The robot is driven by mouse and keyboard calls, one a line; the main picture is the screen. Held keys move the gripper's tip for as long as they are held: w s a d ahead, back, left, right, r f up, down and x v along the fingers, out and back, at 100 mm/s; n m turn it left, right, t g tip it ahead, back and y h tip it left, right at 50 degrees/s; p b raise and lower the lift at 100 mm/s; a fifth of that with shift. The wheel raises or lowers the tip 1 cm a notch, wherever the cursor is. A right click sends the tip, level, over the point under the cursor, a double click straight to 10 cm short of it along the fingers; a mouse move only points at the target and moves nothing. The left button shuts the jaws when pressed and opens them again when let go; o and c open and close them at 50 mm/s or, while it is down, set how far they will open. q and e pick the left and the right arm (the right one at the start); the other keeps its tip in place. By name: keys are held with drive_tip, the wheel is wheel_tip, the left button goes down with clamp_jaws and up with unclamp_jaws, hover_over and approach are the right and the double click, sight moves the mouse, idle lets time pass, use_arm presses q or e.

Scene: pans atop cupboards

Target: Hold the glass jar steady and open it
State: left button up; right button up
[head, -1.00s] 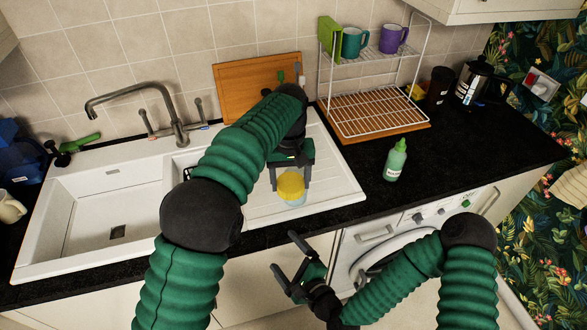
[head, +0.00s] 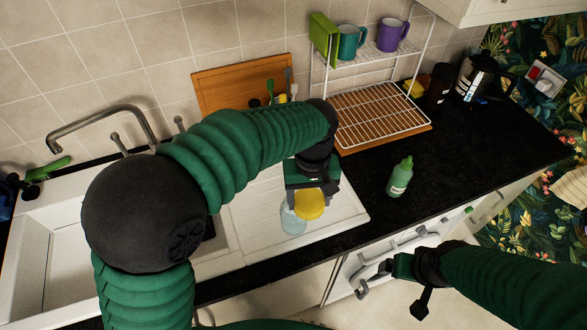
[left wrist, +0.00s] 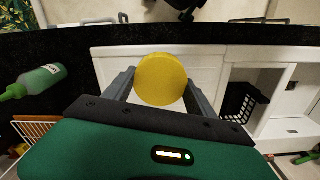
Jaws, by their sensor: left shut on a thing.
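The glass jar (head: 292,222) stands on the white drainboard of the sink in the head view, pale and clear. Its yellow lid (head: 309,205) shows up and to the right of the jar's mouth, apart from its centre. My left gripper (head: 311,196) is shut on the lid from above. In the left wrist view the lid (left wrist: 161,79) sits between both fingers and hides most of what lies beneath it. My right gripper (head: 396,288) is low in front of the washing machine, apart from the jar, with its fingers spread and nothing visible between them.
A green bottle (head: 400,177) stands on the black counter (head: 460,150) right of the drainboard. A white wire rack (head: 381,115) with mugs stands behind. A wooden board (head: 240,86) leans on the tiles. The counter's right part is mostly clear.

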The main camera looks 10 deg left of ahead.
use_arm(q)
drive_tip(key=shift+w+a+r+p, duration=0.2)
drive_tip(key=shift+w+a+p, duration=0.2)
drive_tip(key=shift+w, duration=0.2)
drive_tip(key=shift+w+a+r+p, duration=0.2)
drive_tip(key=shift+w+a+p, duration=0.15)
drive_tip(key=shift+w, duration=0.25)
drive_tip(key=w+a+p, duration=0.3)
drive_tip(key=w+a, duration=0.2)
drive_tip(key=w, duration=0.4)
drive_tip(key=f, duration=0.4)
drive_tip(key=f+p, duration=0.1)
drive_tip(key=f, duration=0.7)
drive_tip(key=shift+s+f+p, duration=0.15)
drive_tip(key=shift+s+p, duration=0.2)
drive_tip(key=shift+s, duration=0.05)
drive_tip(key=f, duration=0.2)
drive_tip(key=a+f+p, duration=0.1)
drive_tip(key=f, duration=0.1)
drive_tip(key=shift+s+f, duration=0.2)
drive_tip(key=shift+f, duration=0.05)
drive_tip(key=shift+w+f, duration=0.1)
drive_tip(key=shift+f, duration=0.05)
use_arm(e)
drive_tip(key=w+v, duration=0.2)
drive_tip(key=v, duration=0.6)
drive_tip(key=shift+s+d+r, duration=0.15)
drive_tip(key=shift+s+d, duration=0.25)
